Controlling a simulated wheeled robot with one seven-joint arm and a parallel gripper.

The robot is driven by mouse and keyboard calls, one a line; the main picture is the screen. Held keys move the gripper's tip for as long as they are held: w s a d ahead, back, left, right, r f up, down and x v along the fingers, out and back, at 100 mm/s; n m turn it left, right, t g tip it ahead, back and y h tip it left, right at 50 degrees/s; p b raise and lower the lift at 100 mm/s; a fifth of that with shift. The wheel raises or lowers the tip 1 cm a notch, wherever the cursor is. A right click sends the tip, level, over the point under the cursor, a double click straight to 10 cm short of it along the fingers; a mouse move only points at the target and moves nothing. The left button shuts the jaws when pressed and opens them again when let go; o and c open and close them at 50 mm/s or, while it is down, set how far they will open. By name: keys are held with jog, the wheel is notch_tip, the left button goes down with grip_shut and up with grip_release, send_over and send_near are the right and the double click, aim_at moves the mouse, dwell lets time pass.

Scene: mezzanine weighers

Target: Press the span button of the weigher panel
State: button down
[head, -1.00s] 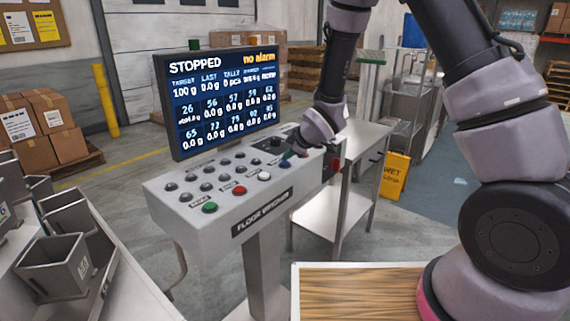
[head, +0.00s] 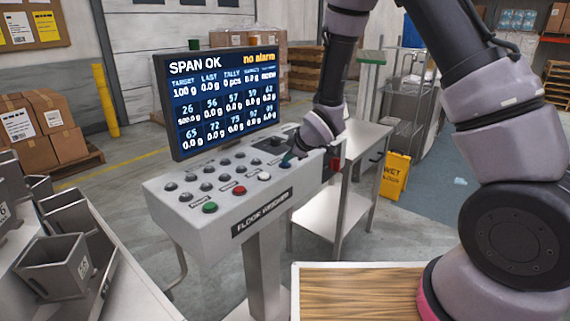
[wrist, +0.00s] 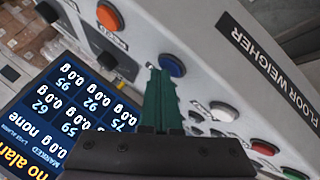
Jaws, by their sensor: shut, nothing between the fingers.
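The weigher panel (head: 222,205) is a grey sloped console on a post, with a front label reading "FLOOR WEIGHER". Its screen (head: 218,100) reads "SPAN OK" and "no alarm". My gripper (head: 287,158) is shut and empty, its green fingertips low over the right part of the button face. In the wrist view the fingers (wrist: 161,98) point at the blue button (wrist: 172,65) and end right beside it. I cannot tell whether they touch it. The button labels are too small to read, so the span button's own label is not legible.
A white button (wrist: 223,112), a red button (wrist: 263,147) and an orange button (wrist: 112,17) lie along the same edge. A steel table (head: 345,200) stands behind the panel, and grey bins (head: 60,265) are at left.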

aim_at(288, 165)
dwell(0.3)
jog(key=shift+r, duration=0.85)
jog(key=shift+r, duration=2.5)
